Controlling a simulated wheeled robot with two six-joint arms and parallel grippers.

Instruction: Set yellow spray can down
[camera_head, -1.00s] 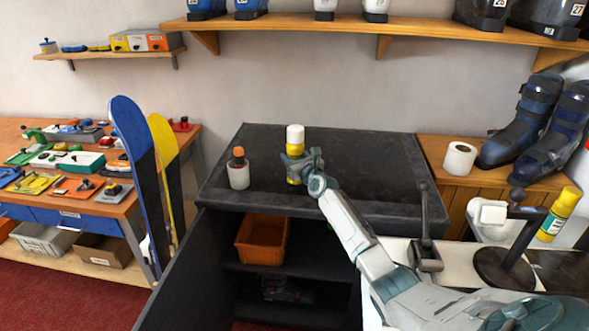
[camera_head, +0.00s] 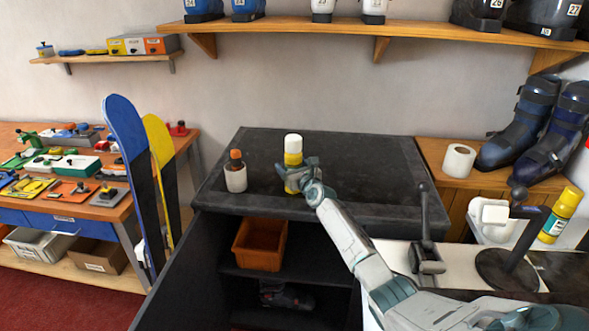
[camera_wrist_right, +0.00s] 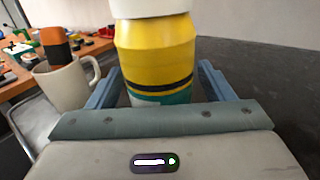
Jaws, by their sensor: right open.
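The yellow spray can (camera_head: 293,158) with a white cap is upright at the dark bench top (camera_head: 370,175), near its front edge. In the right wrist view the can (camera_wrist_right: 155,50) fills the middle, with a dark band and a teal lower part. My right gripper (camera_head: 296,180) is around the lower part of the can with its jaws open. In the wrist view a finger stands on each side of it, with small gaps. The can's base is hidden by the gripper there. My left gripper is not in view.
A white mug (camera_head: 235,178) holding an orange-topped dark item stands just left of the can. The bench top to the right and behind is clear. An orange bin (camera_head: 259,245) sits in the open cabinet below.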

